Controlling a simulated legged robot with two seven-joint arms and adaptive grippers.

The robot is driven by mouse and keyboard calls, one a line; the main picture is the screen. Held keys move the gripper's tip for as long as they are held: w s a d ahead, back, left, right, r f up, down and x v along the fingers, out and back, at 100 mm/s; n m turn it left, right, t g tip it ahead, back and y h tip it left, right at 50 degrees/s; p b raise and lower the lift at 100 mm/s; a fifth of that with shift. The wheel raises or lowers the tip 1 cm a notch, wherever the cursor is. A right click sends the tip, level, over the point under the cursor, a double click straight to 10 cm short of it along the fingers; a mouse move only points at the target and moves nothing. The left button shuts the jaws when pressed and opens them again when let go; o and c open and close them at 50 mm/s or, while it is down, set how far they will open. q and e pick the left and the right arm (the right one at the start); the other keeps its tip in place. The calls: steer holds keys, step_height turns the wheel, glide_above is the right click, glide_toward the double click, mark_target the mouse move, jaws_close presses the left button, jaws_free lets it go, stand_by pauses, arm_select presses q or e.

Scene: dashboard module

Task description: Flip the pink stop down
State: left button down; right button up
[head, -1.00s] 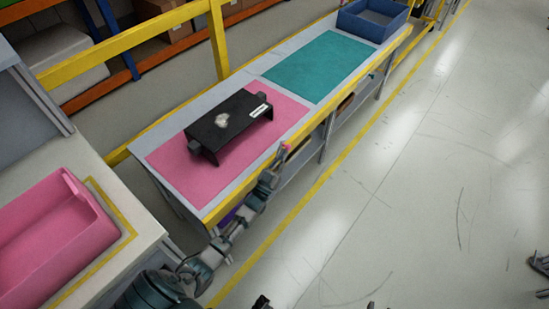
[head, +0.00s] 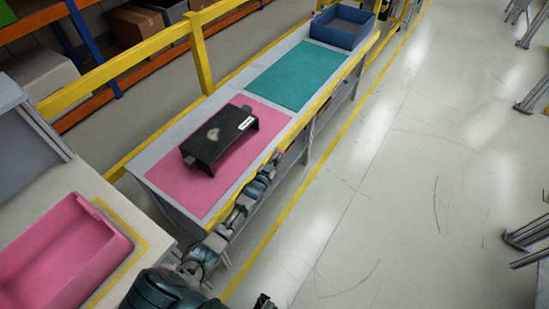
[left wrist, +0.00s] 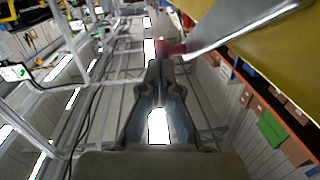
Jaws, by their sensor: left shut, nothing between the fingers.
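The pink stop (left wrist: 172,48) shows in the left wrist view as a small pink-red piece beside the bench's metal edge, just beyond my fingertips. I cannot tell whether the fingers touch it. In the head view my left gripper (head: 275,159) is at the yellow front rail of the bench, beside the pink mat, and I cannot make out the stop there. In the left wrist view the left gripper (left wrist: 158,72) has its fingertips together, with nothing between them. A dark piece at the bottom edge of the head view may be my right gripper (head: 264,301); its fingers are not clear.
A black module (head: 219,138) sits on the pink mat (head: 207,203). A teal mat (head: 297,74) and a blue bin (head: 343,27) are farther along the bench. A pink tray (head: 62,252) stands at the left.

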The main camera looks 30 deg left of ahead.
arm_select(q)
steer(key=w+f+g+p, duration=0.1)
steer(key=g, duration=0.1)
steer(key=w+f+g+p, duration=0.1)
steer(key=w+g, duration=0.1)
steer(key=shift+d+f+g, duration=0.1)
steer(key=shift+f+g, duration=0.25)
steer(key=shift+g, duration=0.05)
steer(key=shift+w+d+f+g+b, duration=0.1)
steer(key=shift+f+g+b, duration=0.1)
steer(key=shift+f, duration=0.25)
steer(key=shift+w+f+g+b, duration=0.1)
steer(key=shift+f+g, duration=0.1)
steer(key=shift+f, duration=0.2)
arm_select(e)
steer(key=f, duration=0.1)
steer(key=s+f, duration=0.1)
steer(key=f, duration=0.3)
steer(key=shift+s+d+f, duration=0.1)
steer(key=shift+s+f, duration=0.05)
steer(key=shift+s, duration=0.1)
